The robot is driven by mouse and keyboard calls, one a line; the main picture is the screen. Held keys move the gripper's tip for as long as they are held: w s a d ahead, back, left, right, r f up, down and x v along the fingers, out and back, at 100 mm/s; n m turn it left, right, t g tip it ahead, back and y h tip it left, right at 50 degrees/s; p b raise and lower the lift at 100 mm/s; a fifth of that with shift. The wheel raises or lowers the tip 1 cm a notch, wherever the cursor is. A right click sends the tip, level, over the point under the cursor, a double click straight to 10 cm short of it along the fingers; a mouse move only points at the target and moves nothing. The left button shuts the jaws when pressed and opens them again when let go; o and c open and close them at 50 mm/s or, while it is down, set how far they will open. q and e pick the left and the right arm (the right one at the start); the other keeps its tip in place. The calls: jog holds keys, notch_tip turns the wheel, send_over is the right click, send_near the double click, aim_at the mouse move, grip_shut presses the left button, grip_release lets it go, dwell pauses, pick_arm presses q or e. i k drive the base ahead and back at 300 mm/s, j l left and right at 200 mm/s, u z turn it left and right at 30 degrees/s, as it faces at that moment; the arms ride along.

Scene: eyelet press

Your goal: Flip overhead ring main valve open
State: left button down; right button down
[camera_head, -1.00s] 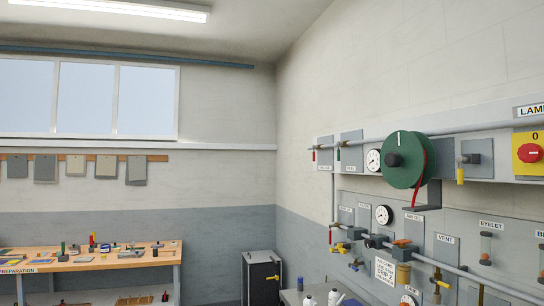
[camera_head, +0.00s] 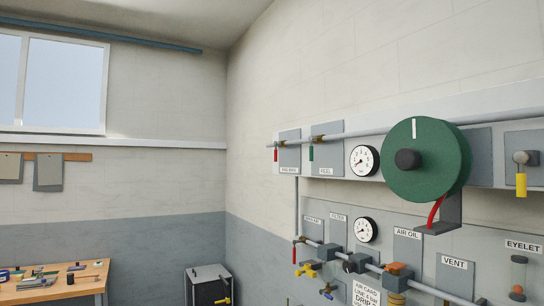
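The overhead pipe (camera_head: 365,134) runs along the upper right wall. At its left end is a valve with a red handle (camera_head: 276,154); the small label on its grey plate (camera_head: 290,152) seems to read RING MAIN. The red handle hangs down, across the line of the pipe. Right beside it is a similar valve with a green handle (camera_head: 311,153), also hanging down, on a plate (camera_head: 329,148) labelled REEL. Neither gripper is in view.
A green hose reel (camera_head: 426,160) juts out right of a gauge (camera_head: 364,161). A yellow-handled valve (camera_head: 521,185) hangs farther right. A lower pipe (camera_head: 425,290) carries several fittings.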

aim_at(276, 152)
jog(key=i+j+u, duration=0.1)
jog(key=i, duration=0.55)
jog(key=i+j+u, duration=0.1)
jog(key=i+j, duration=0.2)
jog(key=i, duration=0.4)
jog(key=i+j+u, duration=0.1)
jog(key=i, duration=0.55)
